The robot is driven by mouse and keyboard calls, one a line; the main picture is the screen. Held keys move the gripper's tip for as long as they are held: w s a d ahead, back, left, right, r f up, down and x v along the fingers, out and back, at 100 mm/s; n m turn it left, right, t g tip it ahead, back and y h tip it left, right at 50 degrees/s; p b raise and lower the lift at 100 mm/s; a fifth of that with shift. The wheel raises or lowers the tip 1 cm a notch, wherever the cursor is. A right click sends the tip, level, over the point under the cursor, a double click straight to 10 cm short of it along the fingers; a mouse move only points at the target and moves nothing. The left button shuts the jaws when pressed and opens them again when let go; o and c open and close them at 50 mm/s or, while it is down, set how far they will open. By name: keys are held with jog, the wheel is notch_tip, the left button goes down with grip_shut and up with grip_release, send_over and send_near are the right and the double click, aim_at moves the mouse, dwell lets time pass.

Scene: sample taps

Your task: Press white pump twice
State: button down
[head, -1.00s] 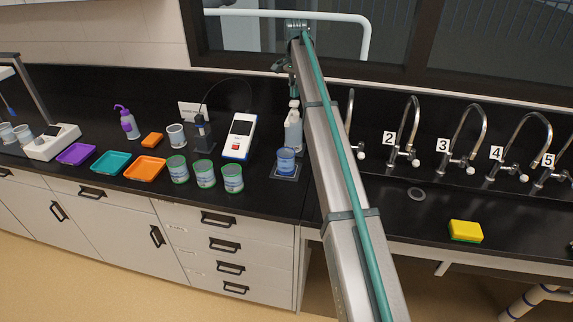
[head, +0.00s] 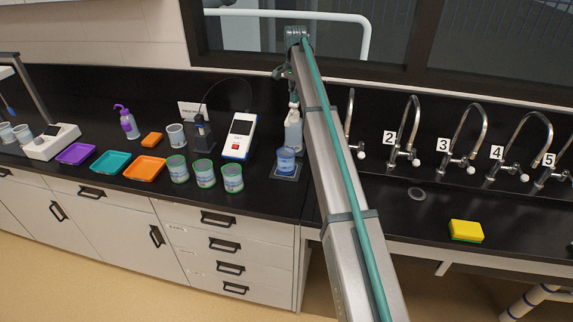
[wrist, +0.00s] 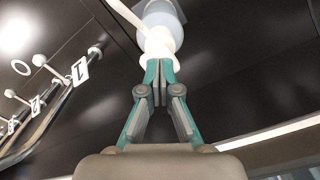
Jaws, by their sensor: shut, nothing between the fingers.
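The white pump bottle (head: 293,136) stands on the black counter just left of my arm, partly hidden by it. My gripper (wrist: 159,66) is shut and empty, with its teal fingertips together. In the wrist view the fingertips meet the white pump head (wrist: 157,44), with the pale bottle beyond it. They look in contact with its top.
A white handheld meter (head: 239,135) and several green-rimmed beakers (head: 204,174) stand to the left. Coloured trays (head: 110,163) lie farther left. Numbered taps (head: 405,140) and a yellow sponge (head: 466,231) are right of my arm.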

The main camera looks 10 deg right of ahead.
jog(key=shift+f, duration=0.55)
jog(key=shift+r, duration=0.1)
jog(key=shift+r+p, duration=0.8)
jog(key=shift+r, duration=0.8)
jog(key=shift+f, duration=0.25)
jog(key=shift+f+b, duration=0.35)
jog(key=shift+f, duration=1.1)
jog(key=shift+r, duration=0.1)
jog(key=shift+r+p, duration=0.85)
jog(key=shift+r, duration=0.75)
